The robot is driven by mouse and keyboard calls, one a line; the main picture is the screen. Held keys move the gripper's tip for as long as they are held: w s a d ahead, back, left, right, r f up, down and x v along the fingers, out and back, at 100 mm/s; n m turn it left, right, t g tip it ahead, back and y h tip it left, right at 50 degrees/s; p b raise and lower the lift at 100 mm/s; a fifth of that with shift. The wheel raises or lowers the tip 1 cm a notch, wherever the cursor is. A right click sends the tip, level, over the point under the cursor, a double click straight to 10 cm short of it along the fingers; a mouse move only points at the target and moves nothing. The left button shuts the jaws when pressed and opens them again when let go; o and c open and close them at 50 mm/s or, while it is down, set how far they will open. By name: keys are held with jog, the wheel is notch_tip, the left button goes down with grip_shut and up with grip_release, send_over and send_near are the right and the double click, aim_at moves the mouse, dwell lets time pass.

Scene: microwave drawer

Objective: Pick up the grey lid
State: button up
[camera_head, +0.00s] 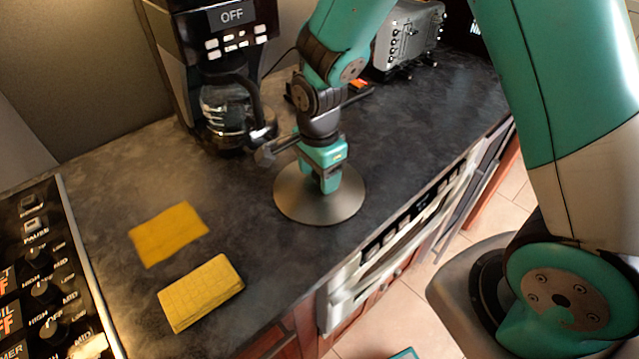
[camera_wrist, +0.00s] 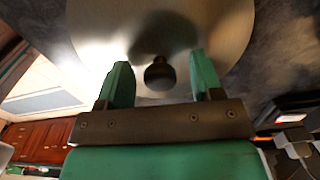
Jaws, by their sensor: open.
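The grey lid (camera_head: 320,208) is a round metal disc lying on the dark countertop, near its front edge, in the head view. It fills the upper part of the wrist view (camera_wrist: 100,35), where its dark round knob (camera_wrist: 160,73) shows. My gripper (camera_head: 328,185) points down over the middle of the lid and hides the knob in the head view. In the wrist view my gripper (camera_wrist: 162,78) is open, with its two green fingers on either side of the knob and a gap to each side.
A coffee maker (camera_head: 220,80) stands behind to the left, and a grey toaster-like appliance (camera_head: 408,38) stands at the back. A yellow cloth (camera_head: 168,233) and a yellow sponge-like block (camera_head: 200,292) lie left of the lid. A stove panel (camera_head: 45,275) is at far left.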

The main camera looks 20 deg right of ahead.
grip_shut()
jog(key=shift+r, duration=0.1)
